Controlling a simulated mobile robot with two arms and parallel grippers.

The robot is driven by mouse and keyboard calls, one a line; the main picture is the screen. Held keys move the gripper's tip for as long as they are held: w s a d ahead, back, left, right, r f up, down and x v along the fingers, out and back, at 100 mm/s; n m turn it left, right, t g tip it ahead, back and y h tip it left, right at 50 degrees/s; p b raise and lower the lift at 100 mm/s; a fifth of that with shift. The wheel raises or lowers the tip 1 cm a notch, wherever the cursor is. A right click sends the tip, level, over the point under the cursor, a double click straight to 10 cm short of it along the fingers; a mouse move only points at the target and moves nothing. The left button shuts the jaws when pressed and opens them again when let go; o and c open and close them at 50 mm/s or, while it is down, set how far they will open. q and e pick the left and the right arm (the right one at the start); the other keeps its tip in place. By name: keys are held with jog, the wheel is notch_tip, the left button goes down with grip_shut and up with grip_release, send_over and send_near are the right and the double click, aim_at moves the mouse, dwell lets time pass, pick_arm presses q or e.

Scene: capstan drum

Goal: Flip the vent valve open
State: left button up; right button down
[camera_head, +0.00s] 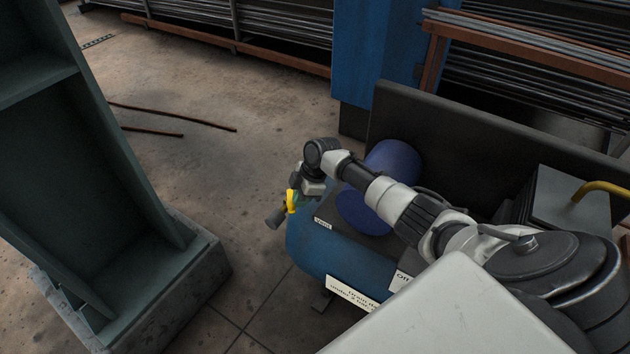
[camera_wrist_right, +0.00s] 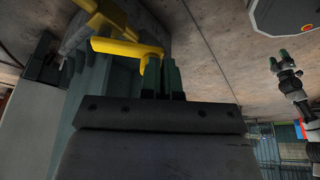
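The yellow vent lever (camera_head: 291,201) shows at the left end of the blue tank, near a white label reading "Vent" (camera_head: 323,222). My right gripper (camera_head: 299,196) is right at the lever. In the right wrist view the yellow lever (camera_wrist_right: 128,49) lies across the far end of the right gripper's dark green fingers (camera_wrist_right: 163,82), and its bent end reaches down by them. I cannot tell whether they grip it. My left gripper (camera_wrist_right: 278,60) shows small in the right wrist view, with its green tips apart and empty. It is outside the head view.
The blue tank (camera_head: 305,247) carries a white drain label (camera_head: 352,293). A dark panel (camera_head: 480,140) stands behind my right arm. A green steel column (camera_head: 100,160) on a concrete block (camera_head: 190,275) stands at the left. Bare floor lies between block and tank.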

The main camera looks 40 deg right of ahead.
pick_arm(q)
notch_tip(320, 180, up, 6)
jog(key=p, duration=0.5)
jog(key=shift+s+f, duration=0.1)
jog(key=shift+f, duration=0.1)
pick_arm(e)
jog(key=a+m, duration=0.1)
jog(key=m, duration=0.1)
jog(key=w+a+m+t+h, duration=0.1)
jog(key=a+m, duration=0.1)
jog(key=m, duration=0.1)
jog(key=a+m+t, duration=0.1)
jog(key=m, duration=0.1)
jog(key=shift+w+a+f+h, duration=0.15)
jog(key=shift+w+f+h, duration=0.05)
jog(key=shift+f+h, duration=0.1)
jog(key=shift+a, duration=0.1)
